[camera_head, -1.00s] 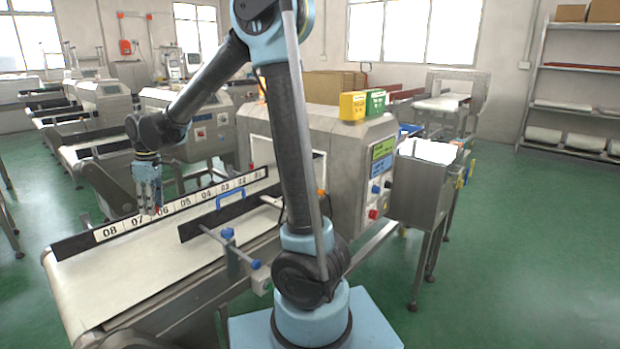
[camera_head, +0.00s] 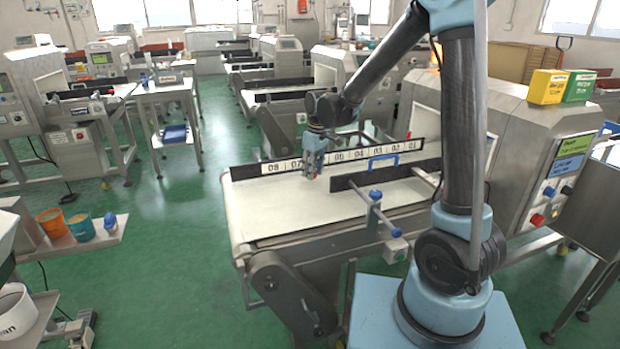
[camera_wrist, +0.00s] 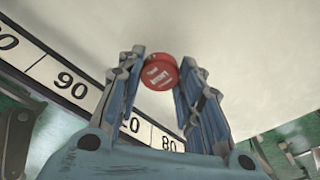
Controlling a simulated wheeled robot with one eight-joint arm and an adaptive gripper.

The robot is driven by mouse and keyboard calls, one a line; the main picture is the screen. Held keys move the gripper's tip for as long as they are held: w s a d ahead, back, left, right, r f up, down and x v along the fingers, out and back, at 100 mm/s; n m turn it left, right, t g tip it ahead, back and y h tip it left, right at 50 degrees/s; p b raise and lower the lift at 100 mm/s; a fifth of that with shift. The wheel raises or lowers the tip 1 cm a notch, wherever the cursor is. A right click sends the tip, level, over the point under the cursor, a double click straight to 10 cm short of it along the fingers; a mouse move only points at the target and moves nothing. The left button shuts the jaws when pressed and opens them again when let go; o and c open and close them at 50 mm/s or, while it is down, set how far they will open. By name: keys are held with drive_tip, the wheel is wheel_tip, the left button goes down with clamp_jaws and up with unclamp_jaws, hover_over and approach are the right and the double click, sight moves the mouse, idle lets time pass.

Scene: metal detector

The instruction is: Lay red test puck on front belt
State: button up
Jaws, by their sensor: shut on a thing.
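The red test puck (camera_wrist: 160,72) is a small round disc with white print on its face. In the wrist view it sits between the fingertips of my gripper (camera_wrist: 163,66), which are closed on its sides. In the head view my gripper (camera_head: 313,172) hangs fingers down over the near belt (camera_head: 275,212), by its numbered back rail. A bit of red shows at the fingertips there. The belt's pale surface fills the background behind the puck in the wrist view. I cannot tell whether the puck touches it.
A dark guide rail with a blue handle (camera_head: 383,162) crosses the belt right of my gripper. The numbered rail (camera_head: 280,168) runs along the far edge. The metal detector housing (camera_head: 490,120) stands at the right. The belt's left part is bare.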

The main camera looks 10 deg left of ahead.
drive_tip(key=shift+f, duration=1.65)
drive_tip(key=o, duration=0.9)
